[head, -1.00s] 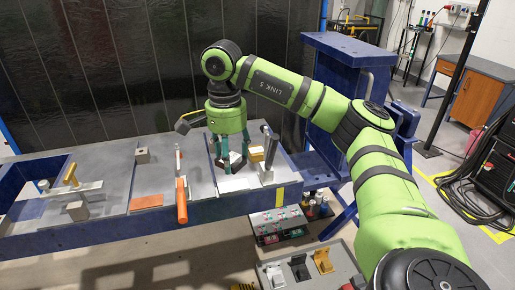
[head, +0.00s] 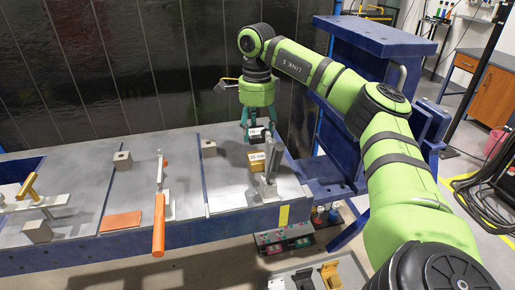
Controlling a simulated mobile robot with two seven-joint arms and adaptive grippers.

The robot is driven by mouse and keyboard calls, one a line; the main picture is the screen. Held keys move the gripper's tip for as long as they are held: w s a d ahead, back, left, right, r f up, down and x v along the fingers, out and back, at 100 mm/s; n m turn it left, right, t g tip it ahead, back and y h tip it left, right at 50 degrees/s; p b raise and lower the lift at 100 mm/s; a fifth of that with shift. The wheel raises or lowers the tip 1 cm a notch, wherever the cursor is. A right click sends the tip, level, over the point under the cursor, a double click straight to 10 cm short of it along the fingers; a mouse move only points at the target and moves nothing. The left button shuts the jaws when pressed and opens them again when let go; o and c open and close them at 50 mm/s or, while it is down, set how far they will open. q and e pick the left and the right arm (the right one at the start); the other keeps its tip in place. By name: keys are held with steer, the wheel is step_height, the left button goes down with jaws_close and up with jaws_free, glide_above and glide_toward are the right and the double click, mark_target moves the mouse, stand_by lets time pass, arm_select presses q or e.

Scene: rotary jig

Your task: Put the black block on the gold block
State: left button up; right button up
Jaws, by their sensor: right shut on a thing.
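My right gripper (head: 258,132) has teal fingers pointing down over the back right of the blue-framed bench. It is shut on the black block (head: 257,134), a small dark block with a pale patch, partly covered by the fingers. The gold block (head: 258,162) lies on the bench panel just in front of and below it in the head view. The two blocks look apart; how high the black block is above the bench is hard to tell. My left gripper is not in view.
A grey upright clamp (head: 268,178) stands close at the gold block's front right. A grey block (head: 208,148) sits to the left. An orange-handled clamp (head: 159,225) and an orange plate (head: 121,222) are farther left. A dark panelled wall (head: 90,80) rises behind the bench.

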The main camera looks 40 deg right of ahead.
mark_target(257, 156)
steer(key=shift+w+d+f, duration=0.1)
steer(key=shift+d+f, duration=0.05)
steer(key=shift+f, duration=0.45)
steer(key=shift+w+d+f, duration=0.1)
steer(key=shift+f, duration=0.45)
step_height(257, 156, down, 3)
steer(key=shift+s+a+r+p, duration=0.1)
steer(key=shift+s+p, duration=0.05)
steer(key=shift+p, duration=0.4)
steer(key=shift+f, duration=0.75)
steer(key=o, duration=1.6)
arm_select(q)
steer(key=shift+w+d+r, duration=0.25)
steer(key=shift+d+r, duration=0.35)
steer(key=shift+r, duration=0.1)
